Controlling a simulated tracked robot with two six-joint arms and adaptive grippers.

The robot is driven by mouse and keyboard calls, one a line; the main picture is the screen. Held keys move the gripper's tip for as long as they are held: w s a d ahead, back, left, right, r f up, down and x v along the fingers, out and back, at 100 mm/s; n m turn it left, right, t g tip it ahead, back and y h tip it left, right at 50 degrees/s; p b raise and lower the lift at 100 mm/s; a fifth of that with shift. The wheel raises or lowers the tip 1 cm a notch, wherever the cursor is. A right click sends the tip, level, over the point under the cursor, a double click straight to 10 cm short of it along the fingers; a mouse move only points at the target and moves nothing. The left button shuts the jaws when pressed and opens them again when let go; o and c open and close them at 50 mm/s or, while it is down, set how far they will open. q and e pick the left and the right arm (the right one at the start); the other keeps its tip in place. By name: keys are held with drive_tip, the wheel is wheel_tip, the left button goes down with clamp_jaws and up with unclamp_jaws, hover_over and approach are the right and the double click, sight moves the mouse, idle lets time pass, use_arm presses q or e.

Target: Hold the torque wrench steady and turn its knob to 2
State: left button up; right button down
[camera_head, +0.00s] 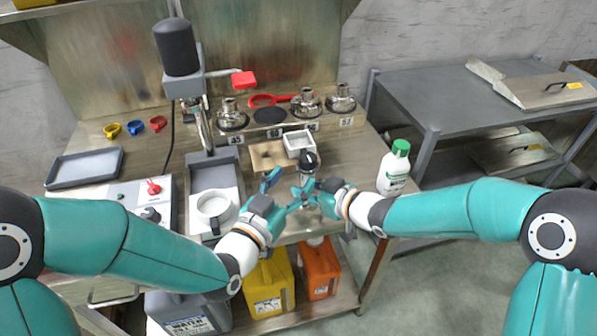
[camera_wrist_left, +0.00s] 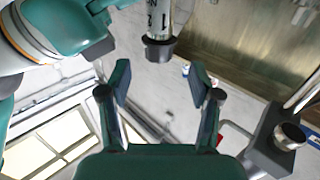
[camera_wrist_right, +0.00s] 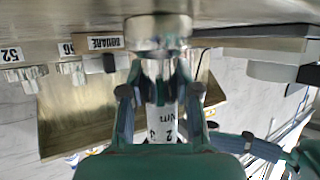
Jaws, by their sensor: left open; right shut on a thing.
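The torque wrench (camera_head: 309,162) stands at the front edge of the bench, its dark end up in the head view. My right gripper (camera_head: 313,190) is shut on its barrel. In the right wrist view the white barrel (camera_wrist_right: 166,125), marked 2 and Nm, runs between the right fingers (camera_wrist_right: 160,92), below a silver head. In the left wrist view the scale and the dark knob end (camera_wrist_left: 160,50) show just ahead of my open left fingers (camera_wrist_left: 160,82). The knob's setting cannot be read. My left gripper (camera_head: 282,190) is empty beside the wrench in the head view.
A white bottle with a green cap (camera_head: 394,170) stands right of my right gripper. Several metal fittings (camera_head: 306,103) line the back. Yellow (camera_head: 269,285) and orange (camera_head: 320,268) canisters stand below.

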idle(0.3)
drive_tip(key=c, duration=0.8)
unclamp_jaws()
drive_tip(key=shift+o, duration=0.2)
